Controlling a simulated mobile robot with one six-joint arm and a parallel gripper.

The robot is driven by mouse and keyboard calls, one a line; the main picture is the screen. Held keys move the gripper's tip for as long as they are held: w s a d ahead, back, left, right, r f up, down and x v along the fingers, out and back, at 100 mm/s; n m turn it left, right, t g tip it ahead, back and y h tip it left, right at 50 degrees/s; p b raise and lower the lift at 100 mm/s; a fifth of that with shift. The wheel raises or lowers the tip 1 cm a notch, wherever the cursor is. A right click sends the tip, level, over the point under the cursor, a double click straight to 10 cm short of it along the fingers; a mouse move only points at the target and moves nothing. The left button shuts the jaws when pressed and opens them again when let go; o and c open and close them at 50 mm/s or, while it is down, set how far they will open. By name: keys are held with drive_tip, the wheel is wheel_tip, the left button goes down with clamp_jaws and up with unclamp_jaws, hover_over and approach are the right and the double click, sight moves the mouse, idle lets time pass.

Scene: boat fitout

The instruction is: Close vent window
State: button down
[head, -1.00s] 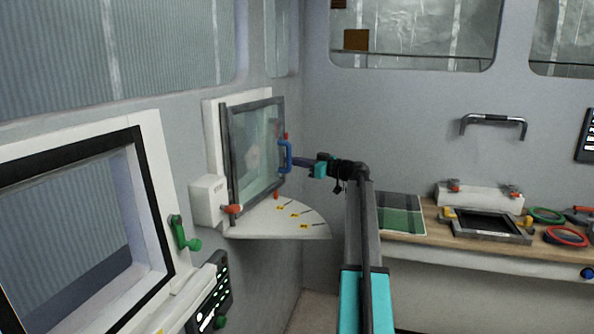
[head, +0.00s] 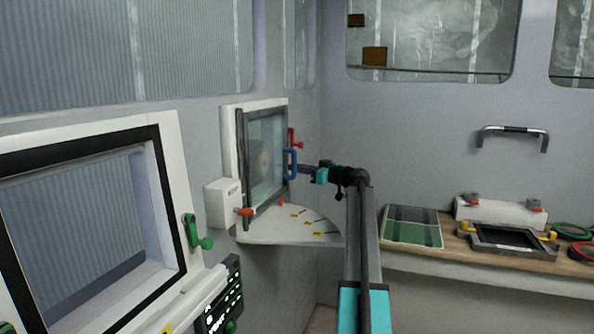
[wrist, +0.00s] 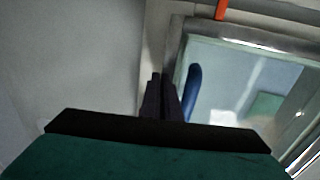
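The vent window (head: 266,160) is a glass pane in a dark frame, hinged on its left side in a white surround (head: 231,140) on the left wall. It stands at a small angle to the surround. A blue handle (head: 291,163) sits on its right edge. My gripper (head: 303,168) reaches the handle from the right. In the wrist view my dark fingers (wrist: 161,98) are close together beside the blue handle (wrist: 193,92), not around it. Whether they touch it is unclear. A red lever (head: 296,139) is on the right side of the surround, with orange-red knobs lower down.
A white quarter-round shelf (head: 285,231) with yellow marks lies under the window. A white box (head: 222,203) is at its left. A nearer window with a green lever (head: 197,233) is at left. A bench (head: 460,258) with a dark frame stands at right.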

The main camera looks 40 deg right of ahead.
drive_tip(key=shift+w+a+r, duration=0.15)
drive_tip(key=shift+w+r, duration=0.15)
drive_tip(key=shift+w, duration=0.05)
drive_tip(key=d+b+v, duration=0.3)
drive_tip(key=v, duration=1.1)
drive_tip(key=shift+w+d+f, duration=0.15)
drive_tip(key=shift+f, duration=0.15)
